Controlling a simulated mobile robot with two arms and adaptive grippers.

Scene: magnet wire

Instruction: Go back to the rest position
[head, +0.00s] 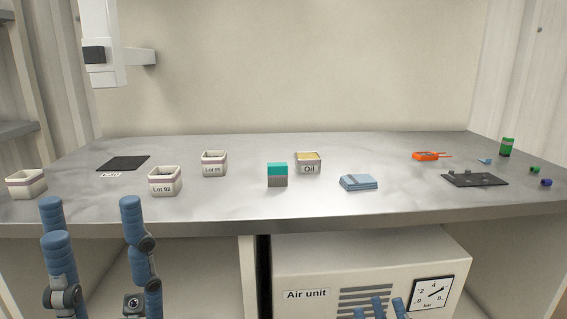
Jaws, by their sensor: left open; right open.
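My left gripper (92,218) shows at the lower left of the head view. Its blue fingers point up and stand well apart, with nothing between them. It appears in front of the workbench's front edge, below the Lot 92 bin (164,182). My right gripper (379,308) shows only by its blue fingertips at the bottom edge, in front of the Air unit (310,270). The tips are spread, and no object shows between them. The rest of the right gripper is out of frame.
The grey workbench (320,209) carries a Lot 95 bin (214,165), an Oil container (308,164), a teal-and-grey block (277,175), blue cloths (359,183), an orange tool (427,156), a dark board (474,180) and a green bottle (506,147). The bench's front strip is mostly clear.

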